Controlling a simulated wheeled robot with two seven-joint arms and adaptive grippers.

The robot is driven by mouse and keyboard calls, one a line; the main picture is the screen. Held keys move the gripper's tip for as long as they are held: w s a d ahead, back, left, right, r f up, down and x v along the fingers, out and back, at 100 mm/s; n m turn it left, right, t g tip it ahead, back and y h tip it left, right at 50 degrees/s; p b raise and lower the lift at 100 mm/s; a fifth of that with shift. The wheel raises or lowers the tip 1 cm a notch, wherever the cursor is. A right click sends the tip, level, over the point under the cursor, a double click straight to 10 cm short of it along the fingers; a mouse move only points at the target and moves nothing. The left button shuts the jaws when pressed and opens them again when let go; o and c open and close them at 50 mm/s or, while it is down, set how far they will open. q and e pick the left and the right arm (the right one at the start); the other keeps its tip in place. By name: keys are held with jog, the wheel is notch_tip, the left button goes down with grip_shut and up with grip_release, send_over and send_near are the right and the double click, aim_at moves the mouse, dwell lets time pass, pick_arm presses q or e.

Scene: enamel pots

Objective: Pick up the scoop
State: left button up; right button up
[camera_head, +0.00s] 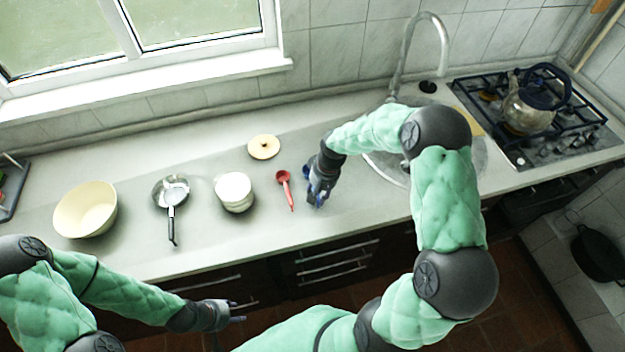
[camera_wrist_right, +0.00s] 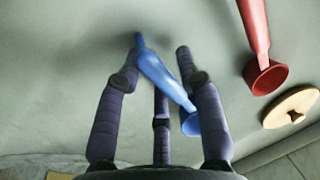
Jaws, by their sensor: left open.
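A blue scoop (camera_wrist_right: 163,77) lies on the counter between the spread fingers of my right gripper (camera_wrist_right: 158,58) in the right wrist view. Its handle end is near the left fingertip, with a gap to the right one. In the head view my right gripper (camera_head: 318,193) is low over the counter and hides most of this scoop. A red scoop (camera_head: 285,180) lies just left of it; it also shows in the right wrist view (camera_wrist_right: 255,30), outside the fingers. My left gripper (camera_head: 235,312) is open and empty, in front of the counter.
A wooden lid (camera_head: 264,147) lies behind the red scoop. Stacked white bowls (camera_head: 234,187), a small pan (camera_head: 171,188) and a cream bowl (camera_head: 85,210) stand to the left. The tap (camera_head: 440,40) and a hob with a kettle (camera_head: 528,112) are at the right.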

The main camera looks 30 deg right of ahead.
grip_shut()
jog(key=shift+r, duration=0.5)
notch_tip(320, 180, up, 2)
jog(key=shift+r+p, duration=0.1)
jog(key=shift+p, duration=0.35)
jog(key=s+a+r+p, duration=0.2)
jog(key=s+a+r, duration=0.7)
jog(key=s, duration=0.1)
jog(key=shift+s+r, duration=0.4)
